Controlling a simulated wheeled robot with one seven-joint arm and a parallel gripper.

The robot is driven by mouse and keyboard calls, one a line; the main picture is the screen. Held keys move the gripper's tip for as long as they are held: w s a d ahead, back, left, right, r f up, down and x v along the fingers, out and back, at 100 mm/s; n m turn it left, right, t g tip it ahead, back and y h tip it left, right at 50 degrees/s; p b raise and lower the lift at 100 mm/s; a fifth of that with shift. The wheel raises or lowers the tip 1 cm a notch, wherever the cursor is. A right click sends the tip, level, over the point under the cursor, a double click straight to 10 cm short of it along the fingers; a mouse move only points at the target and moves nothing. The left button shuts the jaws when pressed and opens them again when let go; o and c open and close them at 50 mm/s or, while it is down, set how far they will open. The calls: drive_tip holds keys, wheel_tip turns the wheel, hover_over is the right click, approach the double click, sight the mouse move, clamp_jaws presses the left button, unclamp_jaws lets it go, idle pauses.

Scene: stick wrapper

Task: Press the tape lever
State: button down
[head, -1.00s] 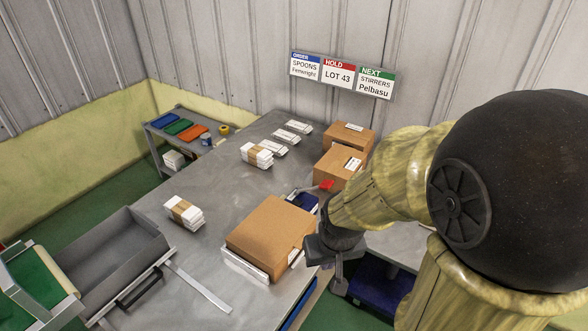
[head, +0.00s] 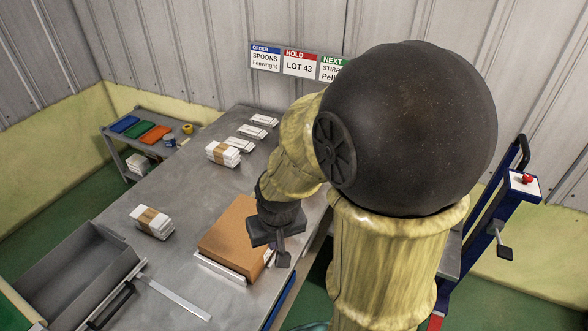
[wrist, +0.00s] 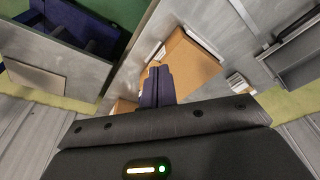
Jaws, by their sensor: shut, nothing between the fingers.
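My gripper (head: 268,235) is shut and empty, pointing down over the right edge of a brown box (head: 228,226) on the metal table. Its closed fingers (wrist: 157,85) show dark in the wrist view, in front of the same box (wrist: 190,62). No tape lever can be made out now. The blue item with a red part, seen earlier behind the box, is hidden by my arm in the head view. I cannot tell it apart from my fingers in the wrist view.
White packs (head: 152,221) and a grey tray (head: 80,268) lie on the left of the table (head: 160,185). A blue stand with a red knob (head: 528,179) is at the right. A side shelf (head: 150,135) holds coloured bins.

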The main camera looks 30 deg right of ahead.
drive_tip(key=w+d+r+m+h+p, duration=0.1)
drive_tip(key=w+d+r+m+p, duration=0.1)
drive_tip(key=w, duration=0.6)
drive_tip(key=w+d+r+m+g+h+p, duration=0.1)
drive_tip(key=w+d+r+m+p, duration=0.1)
drive_tip(key=w+d, duration=0.4)
drive_tip(key=w+d+r+m+h+p, duration=0.1)
drive_tip(key=w+d+r+m+p, duration=0.2)
drive_tip(key=w, duration=0.8)
drive_tip(key=d+m+p, duration=0.1)
drive_tip(key=d+m, duration=0.1)
drive_tip(key=shift+w+m+g+p, duration=0.25)
drive_tip(key=shift+m+g+p, duration=0.05)
drive_tip(key=shift+m, duration=0.1)
drive_tip(key=p+x, duration=0.1)
drive_tip(key=x, duration=0.3)
drive_tip(key=s+p+x, duration=0.1)
drive_tip(key=p+x, duration=0.1)
drive_tip(key=x, duration=0.3)
drive_tip(key=p+x, duration=0.2)
drive_tip(key=x, duration=0.2)
drive_tip(key=shift+s+d+f, duration=0.15)
drive_tip(key=shift+d+f, duration=0.15)
drive_tip(key=shift+f, duration=0.1)
drive_tip(key=shift+f+b, duration=0.15)
drive_tip(key=shift+b, duration=0.25)
